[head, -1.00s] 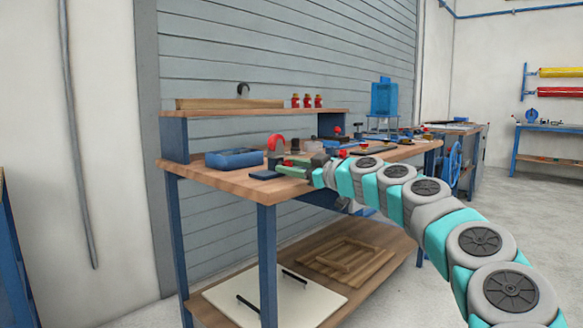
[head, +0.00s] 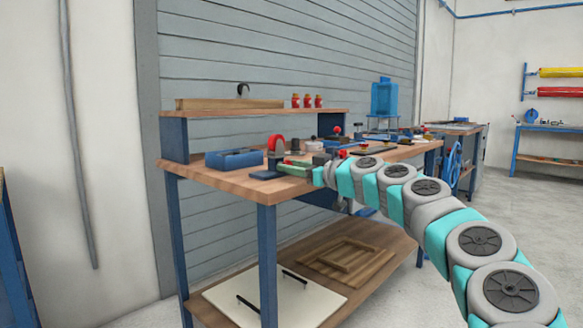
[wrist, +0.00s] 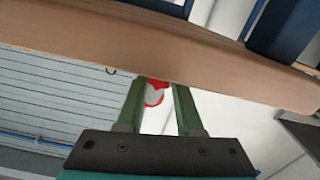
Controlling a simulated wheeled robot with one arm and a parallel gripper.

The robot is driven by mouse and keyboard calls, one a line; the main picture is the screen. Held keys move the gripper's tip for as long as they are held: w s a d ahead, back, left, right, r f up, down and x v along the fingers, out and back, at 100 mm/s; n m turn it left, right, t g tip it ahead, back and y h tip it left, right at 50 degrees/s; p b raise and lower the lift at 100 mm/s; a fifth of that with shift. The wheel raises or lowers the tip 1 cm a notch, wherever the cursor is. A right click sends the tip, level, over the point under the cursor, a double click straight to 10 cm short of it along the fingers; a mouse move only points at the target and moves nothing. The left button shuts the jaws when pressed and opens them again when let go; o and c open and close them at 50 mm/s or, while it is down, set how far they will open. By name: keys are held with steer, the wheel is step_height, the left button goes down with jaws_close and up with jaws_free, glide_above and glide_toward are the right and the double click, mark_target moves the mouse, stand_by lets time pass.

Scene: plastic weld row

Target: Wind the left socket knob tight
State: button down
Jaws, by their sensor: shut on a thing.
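My gripper (head: 286,166), with green fingers, reaches in from the right, low beside this part. In the wrist view my gripper (wrist: 160,87) has its two fingers on either side of a small red and whitish piece, the knob (wrist: 154,97), and is shut on it. The fingers hide most of the knob in the head view, and its exact seating cannot be told.
Several small items crowd the bench to the right. The lower shelf holds a pale board (head: 275,299).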

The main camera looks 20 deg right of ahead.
steer(key=shift+m+p, duration=0.4)
steer(key=shift+m, duration=1.8)
steer(key=shift+f, duration=0.1)
steer(key=c, duration=0.8)
jaws_free()
steer(key=shift+c, duration=0.2)
steer(key=v, duration=0.8)
steer(key=shift+w, duration=0.1)
